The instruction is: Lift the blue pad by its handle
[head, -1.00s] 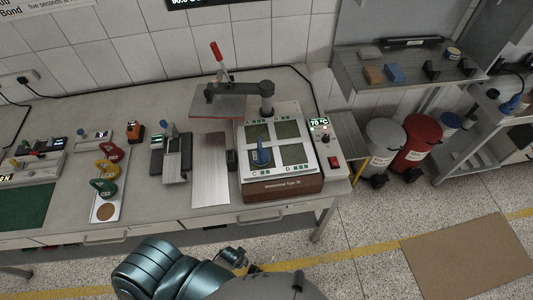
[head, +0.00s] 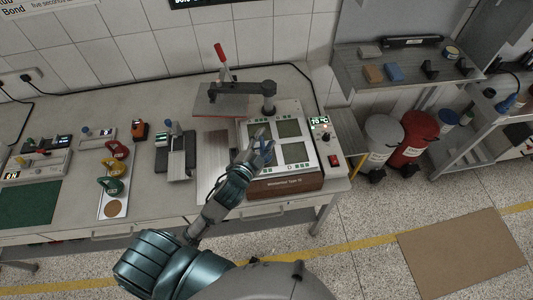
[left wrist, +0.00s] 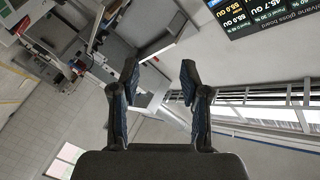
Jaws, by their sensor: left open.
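The blue pad (head: 267,153) is on the white top plate of the press machine (head: 284,184), in the lower left of its marked squares. My left gripper (head: 257,139) is over the left part of that plate and partly hides the pad and its handle. I cannot tell whether it touches them. In the left wrist view the two fingers of my left gripper (left wrist: 159,80) stand apart, with nothing visible between them. I cannot make out the pad in that view. My right gripper is not in view.
The press's swing arm with a flat plate (head: 222,103) and red lever (head: 220,52) stands behind. A control box (head: 322,130) is on the right. Red, yellow and green handled weights (head: 110,187) and a small device (head: 176,160) stand on the left.

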